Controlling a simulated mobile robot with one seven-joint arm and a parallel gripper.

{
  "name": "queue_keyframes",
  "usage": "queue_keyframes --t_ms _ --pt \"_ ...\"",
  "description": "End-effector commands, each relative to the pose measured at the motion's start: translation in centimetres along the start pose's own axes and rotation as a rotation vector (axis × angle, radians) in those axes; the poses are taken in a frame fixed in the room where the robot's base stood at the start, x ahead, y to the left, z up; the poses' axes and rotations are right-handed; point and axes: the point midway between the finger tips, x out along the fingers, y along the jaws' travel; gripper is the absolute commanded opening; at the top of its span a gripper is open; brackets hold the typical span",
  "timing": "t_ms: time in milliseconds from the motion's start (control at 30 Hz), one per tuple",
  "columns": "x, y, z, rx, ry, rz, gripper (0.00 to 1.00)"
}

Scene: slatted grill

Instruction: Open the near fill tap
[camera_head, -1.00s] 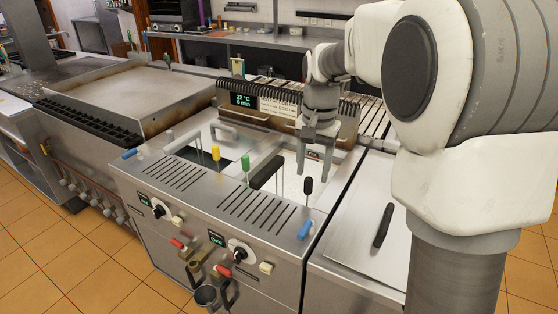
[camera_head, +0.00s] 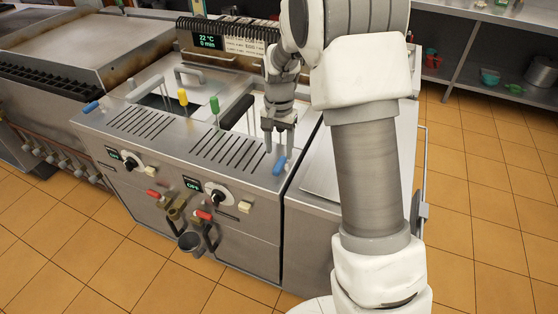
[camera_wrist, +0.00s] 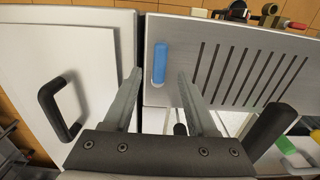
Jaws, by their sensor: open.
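A blue tap handle (camera_head: 279,167) lies on the steel fryer top at its right front corner, and it shows in the wrist view (camera_wrist: 160,63). A second blue handle (camera_head: 91,107) is at the left front corner. I cannot tell from labels which is the fill tap. My gripper (camera_head: 280,151) is open and empty, pointing down just behind and above the right blue handle. In the wrist view the blue handle appears between and slightly beyond the two fingertips; no contact shows.
Red-handled drain valves (camera_head: 204,215) and dials are on the front panel. A lid with a black handle (camera_wrist: 60,105) adjoins on the right. Floor in front is clear.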

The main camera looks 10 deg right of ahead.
Motion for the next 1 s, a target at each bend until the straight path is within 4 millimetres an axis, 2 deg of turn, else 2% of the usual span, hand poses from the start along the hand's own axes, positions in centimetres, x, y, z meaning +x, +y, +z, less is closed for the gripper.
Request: queue_keyframes --t_ms 100,300,667,1000 --pt "2.4 0.1 0.1 0.0 -0.004 0.003 0.57" --pt "4.5 0.0 0.0 0.0 -0.001 0.0 0.57" --pt "4.9 0.0 0.0 0.0 0.0 0.0 0.57" --pt "4.9 0.0 0.0 0.0 0.0 0.0 0.0"
